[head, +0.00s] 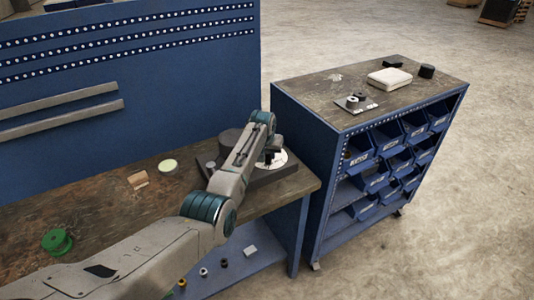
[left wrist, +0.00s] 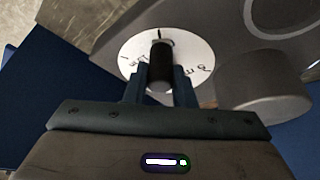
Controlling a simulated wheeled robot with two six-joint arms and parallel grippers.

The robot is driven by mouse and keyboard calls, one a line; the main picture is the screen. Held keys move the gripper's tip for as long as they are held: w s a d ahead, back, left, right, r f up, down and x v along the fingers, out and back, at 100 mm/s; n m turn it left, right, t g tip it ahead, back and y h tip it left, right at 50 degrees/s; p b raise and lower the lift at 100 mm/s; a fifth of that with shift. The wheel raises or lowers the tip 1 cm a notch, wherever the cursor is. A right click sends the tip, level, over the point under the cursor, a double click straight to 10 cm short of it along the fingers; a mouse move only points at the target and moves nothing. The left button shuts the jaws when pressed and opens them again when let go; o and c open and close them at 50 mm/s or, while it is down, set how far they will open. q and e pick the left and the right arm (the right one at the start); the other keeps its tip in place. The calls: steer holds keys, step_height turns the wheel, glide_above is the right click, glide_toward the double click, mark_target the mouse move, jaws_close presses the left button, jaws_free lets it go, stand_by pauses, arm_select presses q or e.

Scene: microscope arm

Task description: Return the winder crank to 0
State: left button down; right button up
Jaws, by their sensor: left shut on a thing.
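The winder (head: 263,179) is a dark grey block near the right end of the workbench, with a round drum at its left. It carries a white dial (head: 287,163) with dark marks, also large in the left wrist view (left wrist: 198,50). The crank's black upright handle (left wrist: 161,58) stands over the dial. My left gripper (left wrist: 161,76) is shut on this handle, with one finger on each side. In the head view my left gripper (head: 268,154) is partly hidden by its own arm. The dial figures are too small and partly covered to read surely. My right gripper is out of view.
A green spool (head: 57,242), a pale round disc (head: 167,166) and a small wooden piece (head: 138,180) lie on the workbench (head: 95,210). A blue bin cart (head: 310,150) stands close to the bench's right end. A blue panel (head: 150,90) rises behind the bench.

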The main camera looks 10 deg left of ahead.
arm_select(q)
steer(key=shift+w+r, duration=0.2)
steer(key=shift+r, duration=0.25)
steer(key=c, duration=1.4)
jaws_free()
steer(key=shift+o, duration=1)
steer(key=shift+f, duration=0.1)
steer(key=shift+s+f, duration=0.1)
steer(key=shift+f, duration=0.05)
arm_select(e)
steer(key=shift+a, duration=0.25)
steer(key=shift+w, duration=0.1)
arm_select(q)
steer(key=b+v, duration=0.2)
steer(key=v, duration=0.8)
steer(key=shift+s+r, duration=0.25)
steer(key=shift+r, duration=0.1)
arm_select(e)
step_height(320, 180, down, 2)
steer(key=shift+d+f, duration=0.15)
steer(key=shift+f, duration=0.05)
arm_select(q)
steer(key=shift+d, duration=0.1)
